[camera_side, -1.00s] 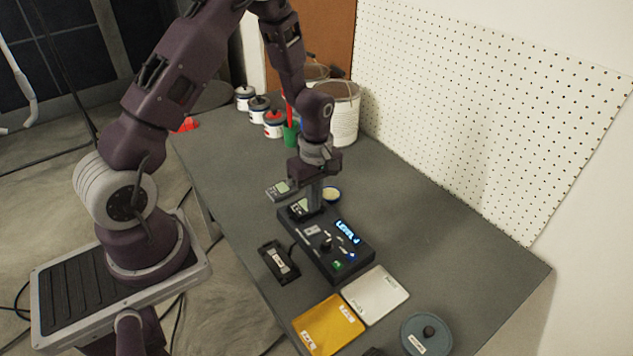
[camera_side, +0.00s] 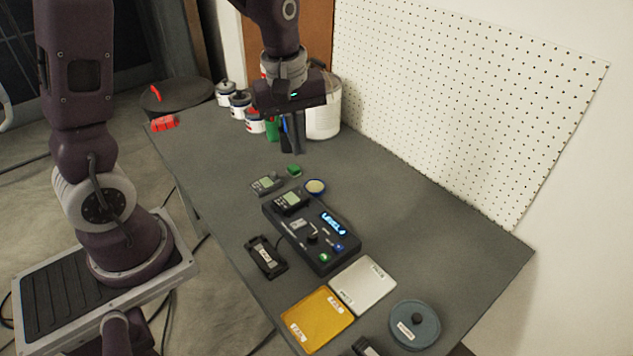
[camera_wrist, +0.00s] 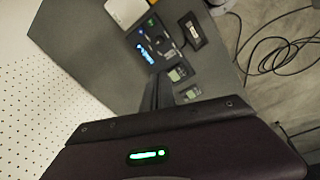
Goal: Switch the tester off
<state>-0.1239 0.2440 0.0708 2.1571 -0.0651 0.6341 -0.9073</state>
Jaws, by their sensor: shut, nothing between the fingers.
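The tester (camera_side: 310,236) is a black box on the grey table with a lit blue display reading something like "LEVEL", a dark knob, a lit green button (camera_side: 324,257) and a lit blue one (camera_side: 339,248). In the wrist view the tester (camera_wrist: 150,42) is near the top, its display glowing blue. A small device with a screen (camera_side: 291,201) sits at its far end. My gripper (camera_side: 297,152) is shut and empty, raised above the table beyond the tester's far end. In the wrist view its fingers (camera_wrist: 158,92) point toward the tester.
A second small device (camera_side: 267,184), a green block (camera_side: 294,170) and a round dish (camera_side: 315,186) lie near the tester. A black unit (camera_side: 266,257) is at its left. Yellow (camera_side: 318,320) and white (camera_side: 362,284) pads lie in front. Cans (camera_side: 240,104) stand behind.

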